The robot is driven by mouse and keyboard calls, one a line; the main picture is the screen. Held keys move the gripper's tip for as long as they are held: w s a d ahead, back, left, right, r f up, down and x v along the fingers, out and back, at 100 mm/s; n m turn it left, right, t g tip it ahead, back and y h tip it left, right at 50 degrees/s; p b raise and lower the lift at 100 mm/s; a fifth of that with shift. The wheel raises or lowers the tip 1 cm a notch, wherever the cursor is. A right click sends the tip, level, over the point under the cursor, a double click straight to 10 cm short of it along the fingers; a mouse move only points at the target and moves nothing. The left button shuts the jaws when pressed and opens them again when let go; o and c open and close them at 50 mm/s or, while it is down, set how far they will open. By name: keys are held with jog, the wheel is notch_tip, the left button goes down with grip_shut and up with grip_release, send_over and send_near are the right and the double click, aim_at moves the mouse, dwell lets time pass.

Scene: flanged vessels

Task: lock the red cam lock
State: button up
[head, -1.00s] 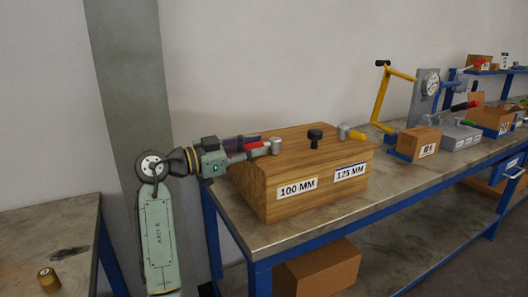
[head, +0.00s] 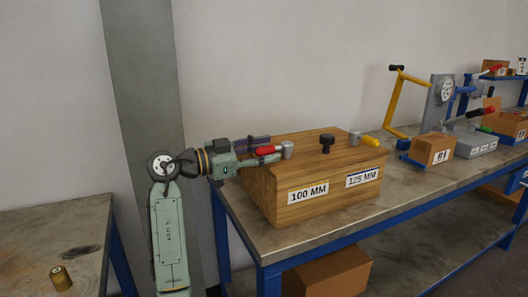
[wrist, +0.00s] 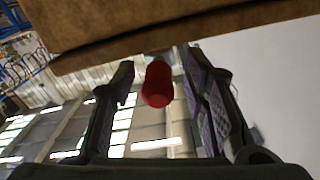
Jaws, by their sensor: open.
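The red cam lock's handle (head: 267,150) sticks out to the left from a grey round post (head: 287,150) on top of the wooden block (head: 318,207), at its left end. My gripper (head: 262,151) is open, with one finger on each side of the red handle. In the wrist view the round red handle end (wrist: 157,85) sits between the two open fingers (wrist: 160,92), with a visible gap to the left finger and a narrower one to the right. Whether the right finger touches it I cannot tell.
A black knob (head: 326,143) stands mid-block, and a yellow handle (head: 370,141) on a second grey post at the right. The block sits on a blue-framed bench (head: 410,190). A yellow crank (head: 394,100) and a small box (head: 432,149) stand further right.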

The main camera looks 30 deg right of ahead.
jog(key=a, duration=1.2)
jog(key=shift+w, duration=0.3)
